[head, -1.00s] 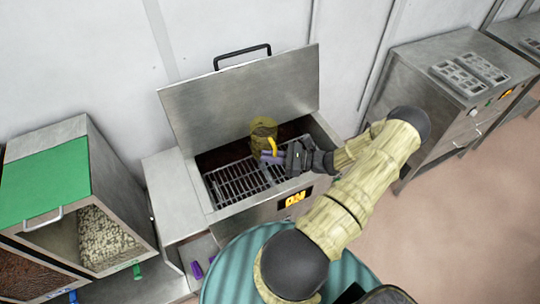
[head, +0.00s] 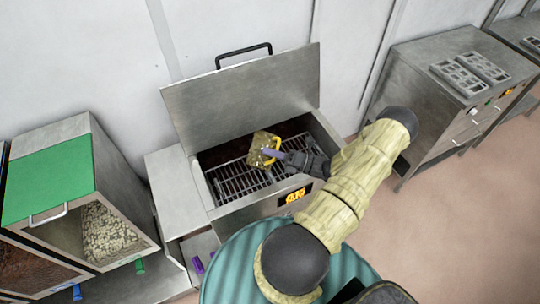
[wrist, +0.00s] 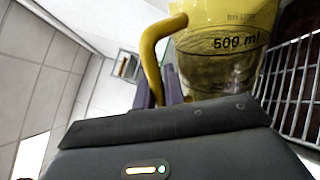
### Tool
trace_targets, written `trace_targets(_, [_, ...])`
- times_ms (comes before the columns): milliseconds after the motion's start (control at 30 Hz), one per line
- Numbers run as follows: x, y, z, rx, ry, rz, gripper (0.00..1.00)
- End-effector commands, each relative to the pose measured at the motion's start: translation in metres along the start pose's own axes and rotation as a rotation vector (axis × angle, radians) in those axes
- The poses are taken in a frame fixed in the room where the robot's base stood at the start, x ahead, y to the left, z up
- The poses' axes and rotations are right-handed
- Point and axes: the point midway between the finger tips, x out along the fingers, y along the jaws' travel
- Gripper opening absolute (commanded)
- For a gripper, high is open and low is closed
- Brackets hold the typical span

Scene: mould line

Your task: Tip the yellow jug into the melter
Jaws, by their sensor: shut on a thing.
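The yellow jug (head: 259,152) is see-through and hangs tilted over the grate inside the melter. In the wrist view the jug (wrist: 222,45) shows a 500 ml mark and its yellow handle. My gripper (head: 274,156) is shut on this handle, with the fingers (wrist: 163,90) on its lower part. The melter (head: 238,212) is a steel box with its lid (head: 245,92) standing open and a lit amber display on its front. I cannot tell how much the jug holds.
A bin with a green lid (head: 45,178) and pale pellets stands at the left, with a dark-filled bin beside it. A steel cabinet (head: 430,90) with moulds on top stands at the right. The floor between is clear.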

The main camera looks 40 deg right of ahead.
Motion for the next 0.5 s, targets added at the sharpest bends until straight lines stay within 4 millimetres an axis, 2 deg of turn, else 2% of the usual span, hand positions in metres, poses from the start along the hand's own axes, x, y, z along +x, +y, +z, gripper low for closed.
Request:
trace_targets(300, [-0.003,-0.014,0.018,0.298,-0.059,0.000,0.00])
trace_targets(500, [-0.004,-0.020,0.031,0.423,-0.085,-0.001,0.00])
